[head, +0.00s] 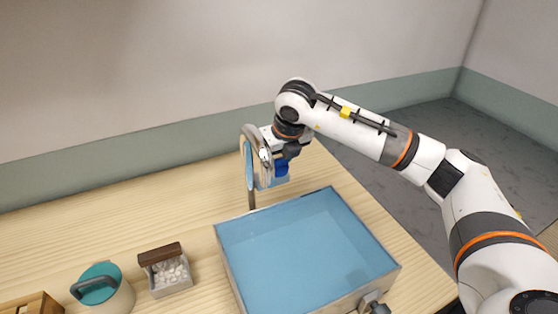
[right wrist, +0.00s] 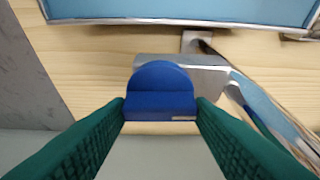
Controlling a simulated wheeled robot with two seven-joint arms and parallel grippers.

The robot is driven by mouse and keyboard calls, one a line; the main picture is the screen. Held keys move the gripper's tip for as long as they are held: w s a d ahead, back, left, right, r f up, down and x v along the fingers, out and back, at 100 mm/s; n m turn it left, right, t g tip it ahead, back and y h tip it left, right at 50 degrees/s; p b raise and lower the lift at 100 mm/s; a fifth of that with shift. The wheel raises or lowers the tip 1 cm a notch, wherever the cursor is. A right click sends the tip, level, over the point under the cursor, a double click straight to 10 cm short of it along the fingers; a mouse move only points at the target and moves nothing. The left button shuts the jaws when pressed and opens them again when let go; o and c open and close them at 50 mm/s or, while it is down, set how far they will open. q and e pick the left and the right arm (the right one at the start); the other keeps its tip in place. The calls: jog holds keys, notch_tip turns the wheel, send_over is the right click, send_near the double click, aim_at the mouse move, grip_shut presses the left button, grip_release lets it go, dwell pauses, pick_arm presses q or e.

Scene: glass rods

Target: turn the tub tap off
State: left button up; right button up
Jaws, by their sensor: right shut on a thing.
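The tub (head: 310,240), filled with light blue water, sits on the wooden table. The tap (head: 250,192) rises beside its far left corner, with a curved grey top and a pale blue band. I cannot tell whether water runs from it. The tap's blue handle (head: 282,168) shows at its right side. In the right wrist view the blue handle (right wrist: 160,92) lies between the green fingers of my right gripper (right wrist: 160,110), which is shut on it. A metal part (right wrist: 195,75) is behind the handle. My left gripper is not in view.
On the table's left are a small grey box (head: 172,278) of white pebbles with a brown top edge, a pale pot (head: 118,298) with a teal lid, and a wooden box (head: 35,304). A metal fitting (head: 372,304) is on the tub's front. The back left tabletop is clear.

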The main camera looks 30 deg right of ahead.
jog(key=shift+r, duration=0.15)
jog(key=shift+w, duration=0.1)
dwell(0.3)
jog(key=o, duration=1)
jog(key=shift+s+r+b, duration=0.25)
jog(key=shift+r+b, duration=0.05)
jog(key=shift+r, duration=0.05)
jog(key=b+v, duration=0.2)
jog(key=v, duration=0.9)
jog(key=shift+s, duration=0.1)
jog(key=shift+r, duration=0.1)
